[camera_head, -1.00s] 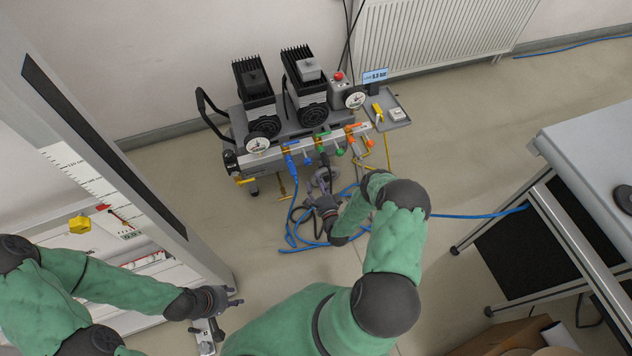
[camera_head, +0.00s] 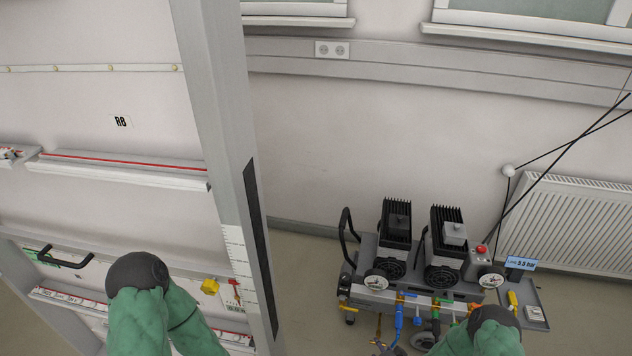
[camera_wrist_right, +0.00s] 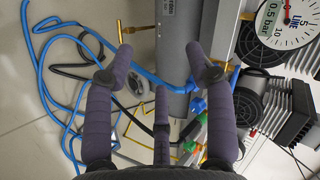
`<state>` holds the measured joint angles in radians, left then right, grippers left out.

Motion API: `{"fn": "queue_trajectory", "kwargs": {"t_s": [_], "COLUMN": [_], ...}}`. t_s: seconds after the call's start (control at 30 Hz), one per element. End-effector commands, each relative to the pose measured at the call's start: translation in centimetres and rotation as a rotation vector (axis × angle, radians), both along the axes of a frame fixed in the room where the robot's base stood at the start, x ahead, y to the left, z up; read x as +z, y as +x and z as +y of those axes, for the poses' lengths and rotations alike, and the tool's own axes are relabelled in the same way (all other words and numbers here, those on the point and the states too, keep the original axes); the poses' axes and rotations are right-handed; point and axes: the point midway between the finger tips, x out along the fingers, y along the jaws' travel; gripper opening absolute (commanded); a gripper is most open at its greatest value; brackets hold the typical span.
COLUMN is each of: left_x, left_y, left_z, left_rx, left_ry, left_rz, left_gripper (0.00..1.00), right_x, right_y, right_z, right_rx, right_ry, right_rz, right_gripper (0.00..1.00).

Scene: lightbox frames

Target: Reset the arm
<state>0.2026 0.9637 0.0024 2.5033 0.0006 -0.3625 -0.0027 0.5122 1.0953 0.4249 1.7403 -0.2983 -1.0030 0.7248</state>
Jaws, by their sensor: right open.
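In the head view the upper part of my left arm (camera_head: 190,325) shows at the lower left, its gripper out of view. My right arm (camera_head: 485,335) enters at the lower right, in front of the compressor (camera_head: 425,260). In the right wrist view my right gripper (camera_wrist_right: 160,65) has its purple-grey fingers spread with nothing between them. It is over the front of the compressor, with a blue hose (camera_wrist_right: 50,100) beyond its left finger and a round pressure gauge (camera_wrist_right: 288,22) at the upper right. Whether a finger touches the hoses or valves cannot be told.
A tall grey post (camera_head: 225,170) with a rack of shelves (camera_head: 120,172) stands at the left. A radiator (camera_head: 570,225) is on the wall at the right. A small tray (camera_head: 530,300) with a pressure display (camera_head: 521,263) is beside the compressor. Floor is bare between post and compressor.

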Motion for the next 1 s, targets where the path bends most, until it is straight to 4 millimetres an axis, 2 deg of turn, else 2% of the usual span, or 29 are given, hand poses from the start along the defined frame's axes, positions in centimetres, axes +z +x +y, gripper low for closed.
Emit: {"fn": "queue_trajectory", "kwargs": {"t_s": [0.03,0.17,0.3,0.5,0.6,0.73,1.0], "left_x": [0.7,1.6,2.6,3.6,3.8,3.9,3.8], "left_y": [0.0,0.0,0.0,0.0,0.0,0.0,0.0], "left_z": [0.0,0.0,0.0,0.0,0.0,0.0,0.0], "left_rx": [0.000,0.000,0.000,0.000,0.000,0.000,0.000], "left_ry": [0.000,0.000,0.000,0.000,0.000,0.000,0.000], "left_rz": [0.000,0.000,0.000,0.000,0.000,0.000,0.000], "left_gripper": [0.40,0.40,0.40,0.40,0.40,0.40,0.40], "right_x": [1.4,3.8,7.2,11.7,13.0,13.7,13.7], "right_y": [-1.1,-5.3,-11.1,-18.8,-21.2,-22.4,-22.5], "right_z": [1.7,5.4,8.9,11.8,12.4,12.7,12.7], "right_rx": [0.078,0.286,0.531,0.823,0.907,0.951,0.954], "right_ry": [-0.028,-0.100,-0.155,-0.188,-0.190,-0.191,-0.190], "right_rz": [0.062,0.219,0.370,0.516,0.554,0.572,0.573], "right_gripper": [0.55,0.55,0.55,0.55,0.55,0.55,0.55]}}
